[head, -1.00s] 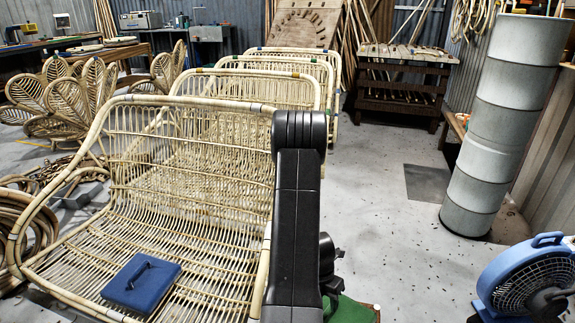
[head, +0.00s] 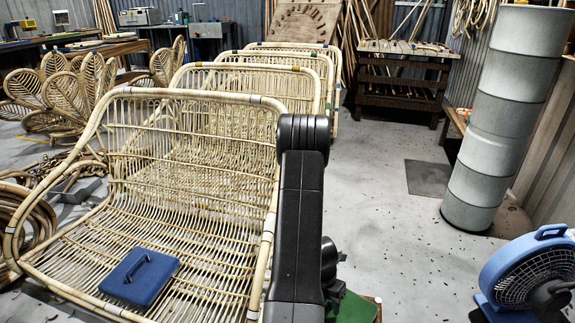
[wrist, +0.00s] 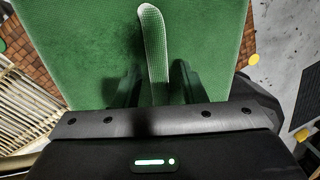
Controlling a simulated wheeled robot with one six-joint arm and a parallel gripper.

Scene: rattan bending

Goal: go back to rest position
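In the wrist view, my gripper (wrist: 155,88) has its two dark fingers apart over a broad green surface (wrist: 85,45). A pale, finely textured strip (wrist: 152,40) runs over the green surface and between the fingers. A small gap shows on either side of the strip, and I cannot tell whether it is part of the green thing. In the head view, a green piece (head: 352,308) shows at the bottom, beside my black arm.
Rattan chairs (head: 130,155) stand in a row left of my arm. A blue block with a handle (head: 140,277) lies on the nearest seat. A blue fan (head: 525,270) and a grey stacked column (head: 495,125) stand at right.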

